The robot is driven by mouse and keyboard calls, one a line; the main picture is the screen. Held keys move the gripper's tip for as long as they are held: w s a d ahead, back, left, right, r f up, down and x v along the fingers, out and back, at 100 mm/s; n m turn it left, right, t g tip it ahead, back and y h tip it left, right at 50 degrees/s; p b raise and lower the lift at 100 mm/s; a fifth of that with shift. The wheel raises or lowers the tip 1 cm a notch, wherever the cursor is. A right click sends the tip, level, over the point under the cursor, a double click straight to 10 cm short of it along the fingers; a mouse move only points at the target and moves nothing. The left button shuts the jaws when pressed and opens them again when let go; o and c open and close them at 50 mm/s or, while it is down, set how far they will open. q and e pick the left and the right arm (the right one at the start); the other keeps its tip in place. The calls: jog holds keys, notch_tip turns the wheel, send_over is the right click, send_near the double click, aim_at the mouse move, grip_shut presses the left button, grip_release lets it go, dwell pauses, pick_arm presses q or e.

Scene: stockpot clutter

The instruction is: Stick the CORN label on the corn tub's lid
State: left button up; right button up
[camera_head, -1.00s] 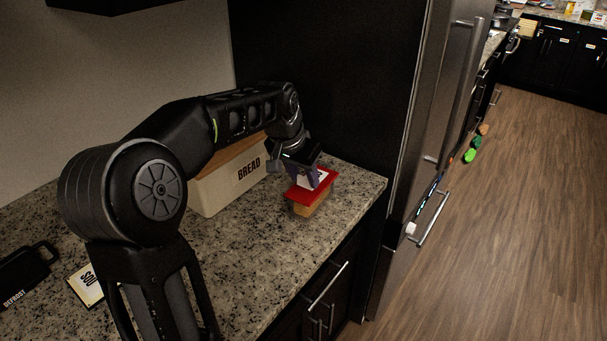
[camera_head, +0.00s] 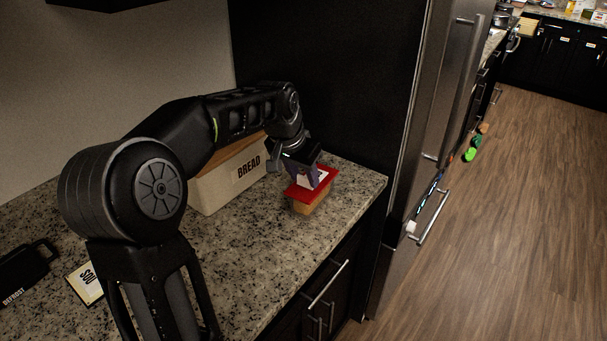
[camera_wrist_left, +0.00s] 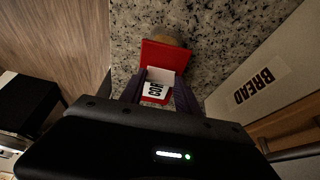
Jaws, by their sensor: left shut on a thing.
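The corn tub (camera_head: 311,205) has a tan body and stands near the counter's right end. Its flat red lid (camera_head: 326,185) is on top and also shows in the left wrist view (camera_wrist_left: 163,54). My left gripper (camera_head: 309,176) is over the lid and shut on the white CORN label (camera_head: 314,179). In the left wrist view the label (camera_wrist_left: 156,88) shows the black letters "COR" between the fingers (camera_wrist_left: 158,92), with red lid around it. I cannot tell whether the label touches the lid. My right gripper is not in view.
A white BREAD box (camera_head: 226,184) with a wooden top stands just left of the tub. A label reading "SOU" (camera_head: 86,281) and a black DEFROST item (camera_head: 26,272) lie at the left. The counter front is clear; a fridge (camera_head: 425,130) stands right.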

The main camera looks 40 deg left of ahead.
pick_arm(q)
jog(key=shift+f, duration=0.35)
dwell(0.5)
jog(key=o, duration=1.4)
jog(key=shift+c, duration=0.2)
notch_tip(320, 180, up, 6)
jog(key=p, duration=0.4)
